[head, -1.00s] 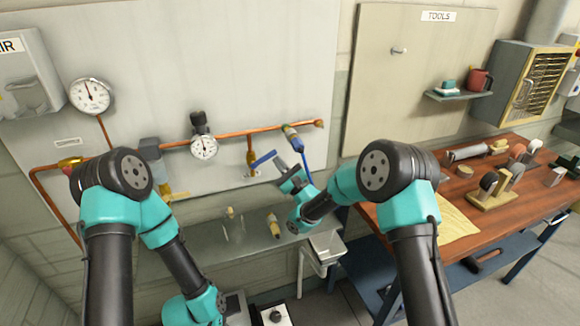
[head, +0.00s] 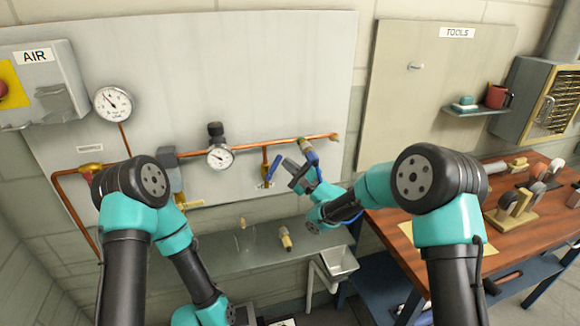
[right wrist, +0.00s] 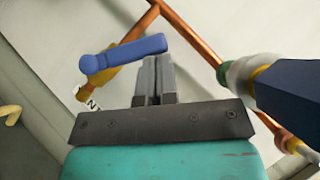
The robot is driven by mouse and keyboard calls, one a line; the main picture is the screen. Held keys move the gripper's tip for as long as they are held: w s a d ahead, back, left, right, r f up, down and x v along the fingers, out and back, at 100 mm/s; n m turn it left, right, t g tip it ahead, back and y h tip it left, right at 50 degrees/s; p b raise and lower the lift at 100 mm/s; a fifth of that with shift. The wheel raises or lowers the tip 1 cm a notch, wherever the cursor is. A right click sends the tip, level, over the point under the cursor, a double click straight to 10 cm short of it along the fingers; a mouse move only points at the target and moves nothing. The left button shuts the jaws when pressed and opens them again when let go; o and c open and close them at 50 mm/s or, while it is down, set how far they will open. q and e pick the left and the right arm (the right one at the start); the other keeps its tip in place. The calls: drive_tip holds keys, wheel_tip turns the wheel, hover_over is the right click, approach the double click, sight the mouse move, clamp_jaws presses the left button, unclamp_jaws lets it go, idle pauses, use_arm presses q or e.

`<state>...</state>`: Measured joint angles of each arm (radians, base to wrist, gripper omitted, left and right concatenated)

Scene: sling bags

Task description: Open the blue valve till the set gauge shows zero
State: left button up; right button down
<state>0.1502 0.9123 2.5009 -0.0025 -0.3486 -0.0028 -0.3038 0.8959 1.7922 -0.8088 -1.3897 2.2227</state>
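The blue valve handle (head: 273,167) sits below the copper pipe on the wall panel and slants steeply in the head view. It shows in the right wrist view (right wrist: 123,57) as a blue lever on a brass body. My right gripper (head: 298,176) is at the right of the handle. Its fingers (right wrist: 155,72) look shut together with nothing between them, their tips close by the lever's end; contact is unclear. A small gauge (head: 220,157) hangs under the black-knobbed regulator, its reading too small to tell. A larger gauge (head: 113,103) at left has its needle toward upper left. My left gripper is out of view.
A blue hose coupling (head: 310,153) hangs close to my right gripper. A grey shelf (head: 215,262) with a brass fitting (head: 285,238) runs below the panel. A wooden workbench (head: 410,232) with tools stands at right. An AIR box (head: 50,90) is at left.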

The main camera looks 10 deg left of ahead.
idle(0.4)
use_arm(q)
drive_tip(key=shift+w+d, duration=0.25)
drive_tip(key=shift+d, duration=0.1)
use_arm(e)
drive_tip(key=v, duration=1)
drive_tip(key=shift+d+r, duration=0.25)
drive_tip(key=shift+r, duration=0.1)
drive_tip(key=shift+w, duration=0.1)
